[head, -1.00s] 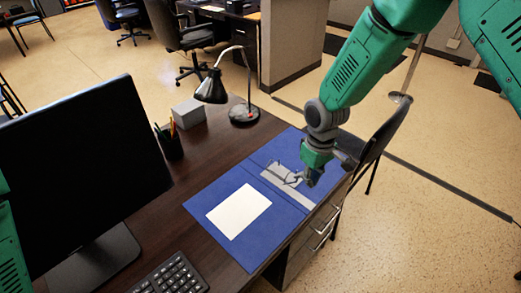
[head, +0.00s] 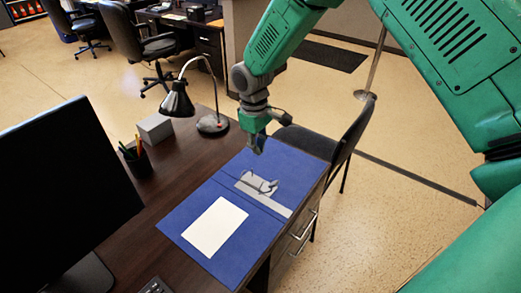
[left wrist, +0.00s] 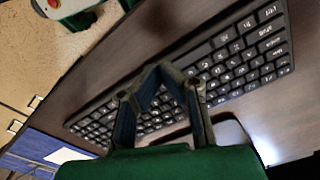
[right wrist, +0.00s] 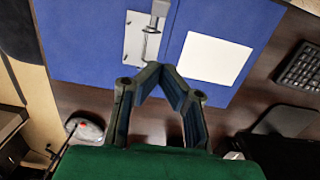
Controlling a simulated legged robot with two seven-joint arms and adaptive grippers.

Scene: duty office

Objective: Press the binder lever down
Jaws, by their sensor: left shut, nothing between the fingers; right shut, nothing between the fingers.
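The blue binder (head: 190,208) lies open on the desk with a white sheet (head: 215,226) on one side. Its metal lever mechanism (head: 258,186) is on a grey plate, with raised curved parts; whether the lever is up or down is unclear. In the right wrist view the mechanism (right wrist: 150,30) is beyond my fingertips. My right gripper (head: 258,148) is shut and empty, above the binder's far end, apart from the mechanism. My left gripper (left wrist: 152,72) is shut and empty over the keyboard (left wrist: 215,75); it is not visible in the head view.
A monitor (head: 60,195) stands at the left. A pen cup (head: 136,160), a grey box (head: 155,128) and a desk lamp (head: 178,100) stand at the back of the desk. A dark chair (head: 340,140) is beside the desk's right edge.

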